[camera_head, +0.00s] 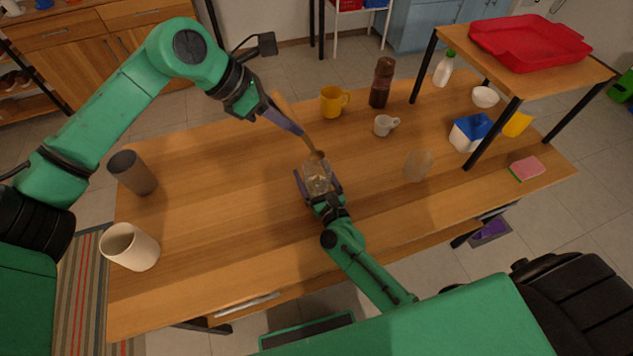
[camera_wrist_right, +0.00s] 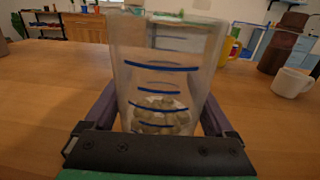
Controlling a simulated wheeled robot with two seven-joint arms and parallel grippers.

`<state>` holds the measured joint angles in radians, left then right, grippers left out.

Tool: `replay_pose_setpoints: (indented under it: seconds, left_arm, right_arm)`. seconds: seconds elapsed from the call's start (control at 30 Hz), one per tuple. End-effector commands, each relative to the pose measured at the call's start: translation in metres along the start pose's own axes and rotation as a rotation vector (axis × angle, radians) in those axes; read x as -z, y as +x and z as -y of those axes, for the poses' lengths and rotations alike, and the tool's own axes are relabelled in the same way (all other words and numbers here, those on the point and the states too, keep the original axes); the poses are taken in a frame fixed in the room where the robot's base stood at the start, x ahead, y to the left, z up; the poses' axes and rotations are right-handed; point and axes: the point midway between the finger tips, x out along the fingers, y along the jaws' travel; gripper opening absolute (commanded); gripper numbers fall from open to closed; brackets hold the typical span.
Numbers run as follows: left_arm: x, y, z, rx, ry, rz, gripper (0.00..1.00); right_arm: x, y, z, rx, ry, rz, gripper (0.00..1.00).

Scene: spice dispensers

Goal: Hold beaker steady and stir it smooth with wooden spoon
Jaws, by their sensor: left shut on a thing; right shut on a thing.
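The clear beaker (camera_head: 317,177) stands on the wooden table. In the right wrist view the beaker (camera_wrist_right: 165,75) has blue marks and pale lumps at its bottom. My right gripper (camera_head: 319,190) is shut around the beaker, with its fingers on either side. My left gripper (camera_head: 286,118) is above and to the left of the beaker, shut on the wooden spoon (camera_head: 308,140). The spoon slants, its lower end at the beaker's mouth in the head view. I cannot tell how far into the beaker it reaches; the spoon is not clear in the wrist view.
A yellow mug (camera_head: 331,102), brown bottle (camera_head: 382,83) and white cup (camera_head: 384,125) stand behind. A clear cup (camera_head: 418,166) is at right, near the shelf with a red tray (camera_head: 530,42). A grey cup (camera_head: 132,172) and cream cup (camera_head: 130,247) stand left. The table's left middle is clear.

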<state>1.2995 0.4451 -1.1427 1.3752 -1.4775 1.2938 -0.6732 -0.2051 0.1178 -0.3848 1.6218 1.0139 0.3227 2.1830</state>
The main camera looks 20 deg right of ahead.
Motion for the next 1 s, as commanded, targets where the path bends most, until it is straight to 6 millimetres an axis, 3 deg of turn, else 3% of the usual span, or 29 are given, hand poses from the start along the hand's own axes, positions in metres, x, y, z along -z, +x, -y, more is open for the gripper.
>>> replay_pose_setpoints:
  seconds: [0.4, 0.43, 0.47, 0.77, 0.87, 1.0]
  left_arm:
    - [-0.001, -0.001, 0.000, 0.001, 0.000, 0.000, 0.00]
    - [-0.001, -0.001, 0.000, 0.001, 0.000, 0.000, 0.00]
    - [-0.001, -0.001, 0.000, 0.001, 0.000, 0.000, 0.00]
    - [-0.001, -0.001, 0.000, 0.001, 0.000, 0.001, 0.00]
    - [-0.001, -0.001, 0.000, 0.001, 0.000, 0.000, 0.00]
    - [-0.001, -0.001, 0.000, 0.001, 0.000, 0.001, 0.00]
  right_arm:
    - [0.000, 0.000, 0.000, -0.001, 0.000, 0.000, 0.21]
    - [0.000, 0.000, 0.000, -0.001, 0.000, 0.000, 0.93]
    - [0.000, 0.000, 0.000, -0.001, 0.000, 0.000, 1.00]
    - [0.001, -0.005, 0.000, -0.001, -0.001, -0.001, 1.00]
    - [0.002, -0.021, 0.000, -0.002, -0.001, -0.005, 1.00]
    - [0.002, -0.059, 0.000, -0.003, -0.002, -0.005, 1.00]
